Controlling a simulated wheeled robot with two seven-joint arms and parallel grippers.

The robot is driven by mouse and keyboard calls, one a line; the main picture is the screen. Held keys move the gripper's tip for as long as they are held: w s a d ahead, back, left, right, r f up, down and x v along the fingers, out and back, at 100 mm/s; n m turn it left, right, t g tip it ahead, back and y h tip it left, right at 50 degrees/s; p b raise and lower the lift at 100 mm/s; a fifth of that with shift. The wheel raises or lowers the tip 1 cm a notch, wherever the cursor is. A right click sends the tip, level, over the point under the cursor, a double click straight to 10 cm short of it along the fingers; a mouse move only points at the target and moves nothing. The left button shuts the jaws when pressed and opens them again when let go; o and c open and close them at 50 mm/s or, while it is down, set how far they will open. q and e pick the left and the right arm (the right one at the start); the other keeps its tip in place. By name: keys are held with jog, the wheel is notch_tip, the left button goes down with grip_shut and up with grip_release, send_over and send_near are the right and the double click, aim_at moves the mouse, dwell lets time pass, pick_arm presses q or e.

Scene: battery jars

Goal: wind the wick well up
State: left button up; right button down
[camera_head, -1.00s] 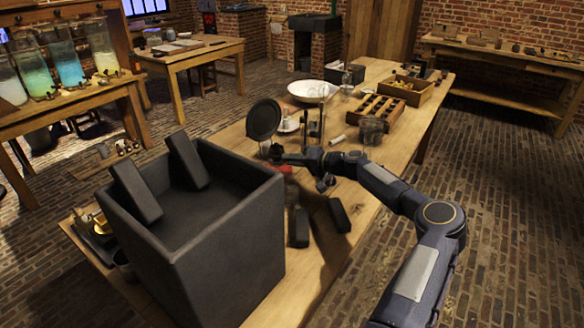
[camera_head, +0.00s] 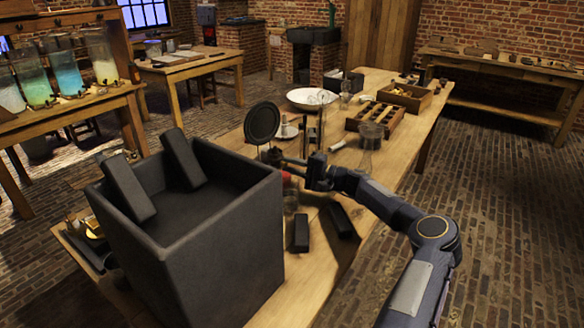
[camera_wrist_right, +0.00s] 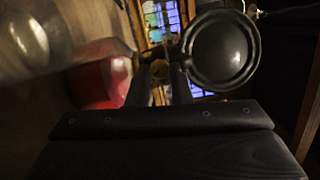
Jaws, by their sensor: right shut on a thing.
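In the head view the lamp's red body (camera_head: 286,177) stands on the table, partly hidden by my right gripper (camera_head: 280,159). A round dark disc (camera_head: 262,123) stands just behind it. In the right wrist view the red body (camera_wrist_right: 100,82) is left of my right gripper (camera_wrist_right: 160,88). The gripper is shut on a small brass-coloured wick knob (camera_wrist_right: 159,69) beside the red body. The dark disc (camera_wrist_right: 222,48) is right of the fingers. I cannot make out the wick. My left gripper is not in view.
A large dark open box (camera_head: 225,235) with two dark bars stands at the near end. Two dark blocks (camera_head: 300,233) lie right of it. A clear glass (camera_head: 369,158) stands right of my gripper. A white bowl (camera_head: 310,99) and wooden tray (camera_head: 375,117) are farther back.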

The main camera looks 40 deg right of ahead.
dwell(0.5)
jog(key=c, duration=1.3)
grip_release()
jog(key=v, duration=0.7)
jog(key=shift+s+d, duration=0.2)
jog(key=shift+s, duration=0.15)
